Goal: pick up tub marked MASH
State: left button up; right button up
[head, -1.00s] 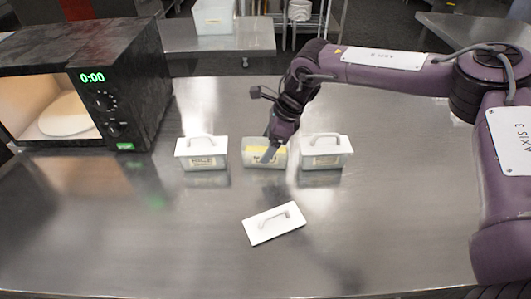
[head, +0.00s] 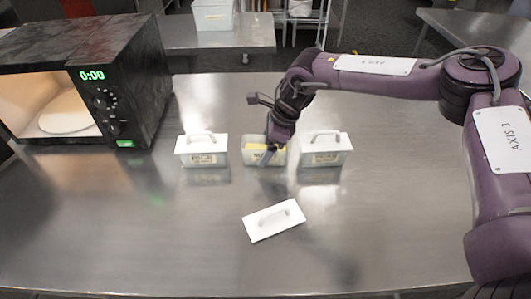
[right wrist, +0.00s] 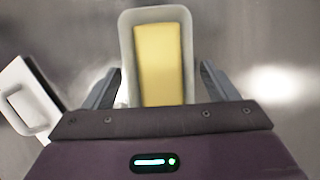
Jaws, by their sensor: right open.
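The open middle tub (head: 251,158) stands on the steel counter with yellow contents. Its front label is partly hidden by my gripper; an M seems to show. In the right wrist view the tub (right wrist: 127,45) is a pale oblong with a yellow block (right wrist: 158,60) inside. My right gripper (head: 267,156) is open, pointing down at this tub. Its fingers (right wrist: 160,88) stand on either side of the tub's near end; I cannot tell whether they touch it. A white lid with a handle (head: 262,223) lies on the counter in front. My left gripper is not in view.
Lidded white tubs stand close on the left (head: 202,150) and right (head: 325,150); their labels are too small to read surely. A black microwave (head: 140,80) with its lit inside showing stands at the left. The front of the counter (head: 130,240) is clear.

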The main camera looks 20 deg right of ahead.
jog(key=c, duration=1.2)
jog(key=shift+c, duration=0.2)
jog(key=shift+r, duration=0.15)
